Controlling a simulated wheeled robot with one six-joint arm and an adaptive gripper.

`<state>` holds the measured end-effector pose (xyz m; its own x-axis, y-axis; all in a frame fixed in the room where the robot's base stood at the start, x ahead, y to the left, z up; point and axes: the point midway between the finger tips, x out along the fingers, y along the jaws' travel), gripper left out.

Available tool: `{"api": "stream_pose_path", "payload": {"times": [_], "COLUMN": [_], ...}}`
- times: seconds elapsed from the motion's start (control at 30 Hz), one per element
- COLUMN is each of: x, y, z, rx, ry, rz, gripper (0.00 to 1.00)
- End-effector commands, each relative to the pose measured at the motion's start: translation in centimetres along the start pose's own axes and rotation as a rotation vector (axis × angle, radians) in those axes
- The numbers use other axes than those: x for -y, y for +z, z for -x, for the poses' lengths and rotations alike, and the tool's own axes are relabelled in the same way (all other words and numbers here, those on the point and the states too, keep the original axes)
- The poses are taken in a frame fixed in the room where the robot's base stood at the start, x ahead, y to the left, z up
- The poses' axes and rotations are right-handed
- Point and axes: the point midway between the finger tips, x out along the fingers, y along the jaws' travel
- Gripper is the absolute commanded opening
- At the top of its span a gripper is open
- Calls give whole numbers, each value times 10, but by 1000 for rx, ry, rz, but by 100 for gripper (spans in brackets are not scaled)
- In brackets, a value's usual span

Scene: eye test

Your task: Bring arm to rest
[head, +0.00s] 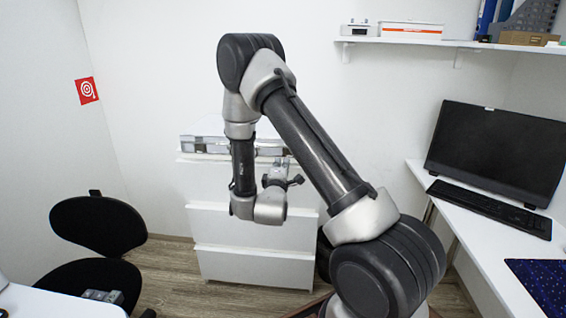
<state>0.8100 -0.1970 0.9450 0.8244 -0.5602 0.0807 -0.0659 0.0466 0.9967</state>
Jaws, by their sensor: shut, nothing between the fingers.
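My arm rises from the lower right of the head view, bends at a high elbow and folds down to the wrist. My gripper (282,177) is small in the picture, just above the silver wrist joint, in front of the white drawer cabinet (254,228). It is shut and empty. Its fingertips are hard to make out against the cabinet. I cannot tell its distance from the cabinet.
A black chair (97,224) stands at the left near a white table corner (50,303). At the right, a white desk (478,238) holds a monitor (497,150) and keyboard (488,208). A shelf (420,42) hangs above. Some floor (170,268) is clear.

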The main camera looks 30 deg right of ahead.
Motion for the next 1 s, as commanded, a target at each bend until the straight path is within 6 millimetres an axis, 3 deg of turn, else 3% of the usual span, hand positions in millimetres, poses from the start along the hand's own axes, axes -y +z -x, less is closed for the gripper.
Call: {"api": "stream_pose_path", "payload": {"times": [0.2, 0.73, 0.87, 1.0], "x": [-3, -1, 44, 127], "y": [0, 0, -6, -20], "z": [9, 9, 12, 48], "rx": [0, 0, -5, 24], "ry": [1, -4, -197, -607], "rz": [-1, -40, -219, -445], "gripper": [0, 0, 0, 0]}}
